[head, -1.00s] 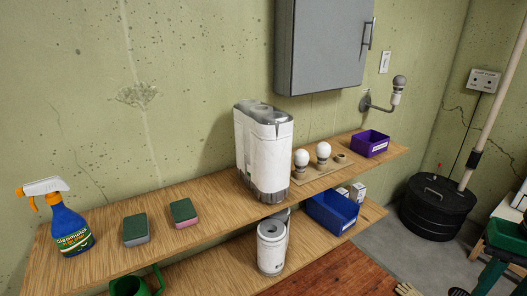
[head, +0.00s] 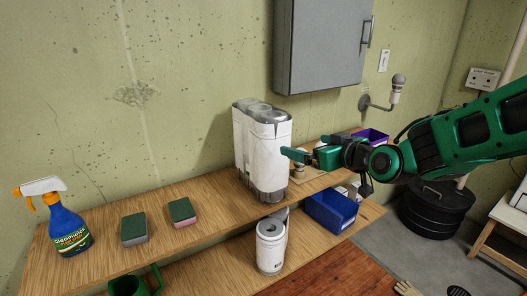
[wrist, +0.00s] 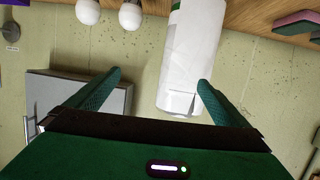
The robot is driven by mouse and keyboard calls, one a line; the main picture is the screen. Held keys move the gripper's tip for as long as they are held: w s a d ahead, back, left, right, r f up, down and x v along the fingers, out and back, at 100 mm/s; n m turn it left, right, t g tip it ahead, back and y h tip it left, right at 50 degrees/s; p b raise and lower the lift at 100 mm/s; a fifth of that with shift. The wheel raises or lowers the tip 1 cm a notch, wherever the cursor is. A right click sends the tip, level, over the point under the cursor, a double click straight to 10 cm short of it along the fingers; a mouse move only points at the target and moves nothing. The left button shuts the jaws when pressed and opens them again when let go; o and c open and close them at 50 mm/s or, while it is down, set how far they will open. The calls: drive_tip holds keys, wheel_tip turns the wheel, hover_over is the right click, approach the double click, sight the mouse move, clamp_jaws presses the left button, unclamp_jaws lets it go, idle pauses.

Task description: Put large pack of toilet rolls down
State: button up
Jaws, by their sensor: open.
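The large pack of toilet rolls (head: 262,150) is a tall white wrapped block standing upright on the wooden upper shelf (head: 200,205). My gripper (head: 305,146) is open at the pack's right side, its fingers pointing left toward it. In the wrist view, which looks upside down, the pack (wrist: 188,55) is ahead of the spread fingers (wrist: 160,78). The right-hand finger overlaps the pack's edge there, and the other is clear of it. Nothing is held. I cannot tell whether a finger touches the pack.
A spray bottle (head: 68,225) and two sponges (head: 134,229) (head: 182,212) stand left on the shelf. White bulbs (wrist: 130,14) and a purple bin (head: 374,137) are on the right, partly hidden by my arm. Below are a roll (head: 270,247) and blue bin (head: 331,212). A grey cabinet (head: 318,45) hangs above.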

sight(281, 125)
drive_tip(key=a+r+y, duration=0.1)
drive_tip(key=a, duration=0.1)
drive_tip(key=a+r+t, duration=0.1)
drive_tip(key=a+r, duration=0.1)
drive_tip(key=w+a+r+t+y, duration=0.1)
drive_tip(key=a, duration=0.1)
drive_tip(key=shift+a+r+n+y, duration=0.3)
drive_tip(key=shift+w+a+r, duration=0.15)
drive_tip(key=shift+w+a, duration=0.05)
drive_tip(key=shift+a, duration=0.1)
drive_tip(key=x, duration=1)
drive_tip(key=shift+w+d+r, duration=0.1)
drive_tip(key=shift+w, duration=0.05)
drive_tip(key=c, duration=1.5)
drive_tip(key=shift+r, duration=0.15)
drive_tip(key=c, duration=0.4)
drive_tip(key=shift+c, duration=0.2)
